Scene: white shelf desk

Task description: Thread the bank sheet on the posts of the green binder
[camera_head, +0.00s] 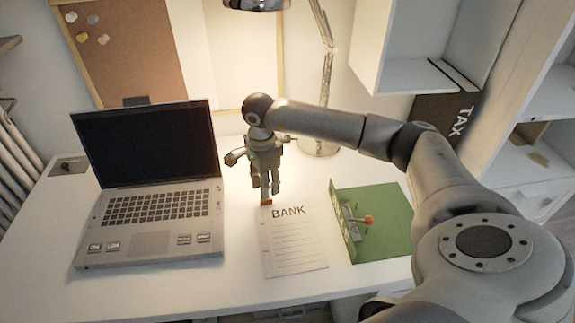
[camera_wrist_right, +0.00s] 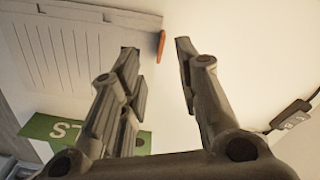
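The white bank sheet (camera_head: 292,245) lies flat on the desk, with "BANK" printed at the top and holes along its left edge. A small orange-brown tab (camera_head: 266,202) is at its top left corner; it also shows in the right wrist view (camera_wrist_right: 161,44). The green binder (camera_head: 392,225) lies open to the right of the sheet, with metal posts (camera_head: 352,218) and an orange-knobbed lever (camera_head: 368,219). My right gripper (camera_head: 268,192) points down above the tab. Its fingers are apart and empty in the right wrist view (camera_wrist_right: 157,48). My left gripper is out of view.
An open laptop (camera_head: 150,190) stands left of the sheet. A lamp (camera_head: 318,146) stands behind the gripper. A black TAX binder (camera_head: 445,118) and white shelves (camera_head: 430,75) are at the back right. The desk front edge is just below the sheet.

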